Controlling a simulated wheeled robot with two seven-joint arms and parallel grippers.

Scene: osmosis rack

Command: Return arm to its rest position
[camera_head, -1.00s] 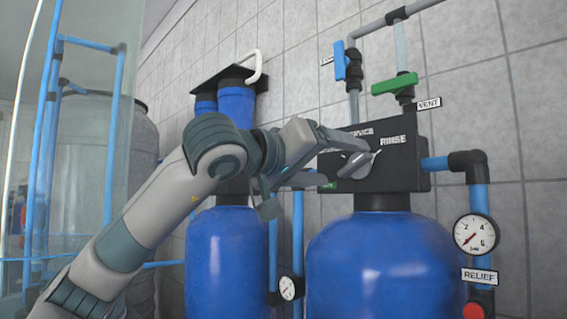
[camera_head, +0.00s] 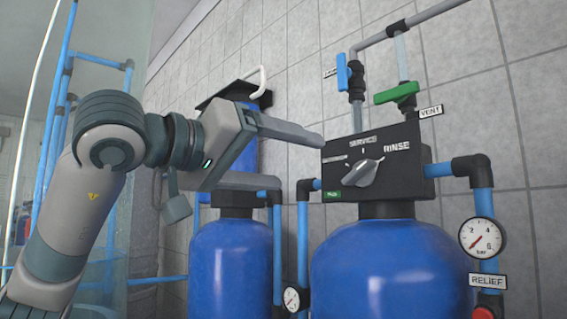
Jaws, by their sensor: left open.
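My left arm comes in from the left, and its gripper (camera_head: 301,162) is open and empty. Its two fingers point right, toward the black valve head (camera_head: 400,162), with the upper fingertip close to the head's left edge in the picture. The grey selector knob (camera_head: 362,172) on the valve head is clear of the fingers. It sits below the SERVICE label, with RINSE to its right, and its pointed end aims up and right toward RINSE. My right gripper is not in view.
A blue tank (camera_head: 390,270) stands under the valve head, and a second blue tank (camera_head: 230,265) stands behind my gripper. A blue-handled valve (camera_head: 343,71), a green-handled valve (camera_head: 396,94) and a pressure gauge (camera_head: 481,237) are at the right. Glass and blue pipes lie at the left.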

